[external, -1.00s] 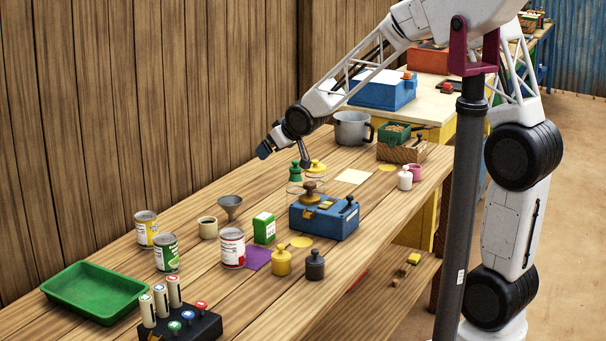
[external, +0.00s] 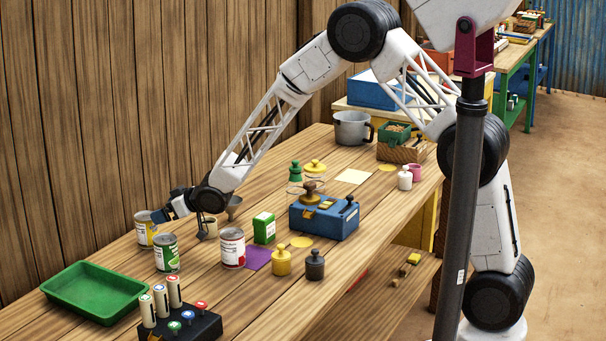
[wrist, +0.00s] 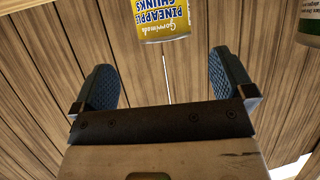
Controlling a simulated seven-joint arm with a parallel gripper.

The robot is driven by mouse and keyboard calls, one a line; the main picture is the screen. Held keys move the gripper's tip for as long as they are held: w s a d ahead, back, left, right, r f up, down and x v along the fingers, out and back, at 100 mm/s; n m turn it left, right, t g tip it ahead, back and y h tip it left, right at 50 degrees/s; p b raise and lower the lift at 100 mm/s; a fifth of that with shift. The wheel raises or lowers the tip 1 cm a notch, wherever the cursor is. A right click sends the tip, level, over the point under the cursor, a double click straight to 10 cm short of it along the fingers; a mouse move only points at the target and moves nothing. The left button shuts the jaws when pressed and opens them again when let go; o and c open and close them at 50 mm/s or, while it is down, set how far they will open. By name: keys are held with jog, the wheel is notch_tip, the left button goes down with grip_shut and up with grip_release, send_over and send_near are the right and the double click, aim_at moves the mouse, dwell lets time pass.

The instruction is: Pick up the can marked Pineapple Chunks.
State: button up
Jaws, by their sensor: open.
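The can marked Pineapple Chunks (wrist: 162,18) has a yellow and white label and shows at the top of the wrist view, cut off by the frame edge. In the external view the same yellow-labelled can (external: 145,232) stands on the bench near the wooden wall, partly hidden by my gripper (external: 178,216). In the wrist view my gripper (wrist: 163,90) is open, with its two blue fingers apart and nothing between them. The can lies beyond the fingertips, roughly centred between them, and does not appear to touch them.
A green-labelled can (external: 166,253) stands close in front of the gripper, and a red-labelled can (external: 232,248) stands further right. A green tray (external: 96,291) lies at the front left.

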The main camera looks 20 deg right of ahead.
aim_at(148, 218)
jog(key=shift+s+a+f, duration=0.15)
jog(key=shift+a+f, duration=0.1)
jog(key=shift+a, duration=0.15)
jog(key=shift+x, duration=1.3)
jog(key=shift+x, duration=2.6)
jog(key=shift+c, duration=0.2)
jog(key=c, duration=1.2)
jog(key=shift+c, duration=0.2)
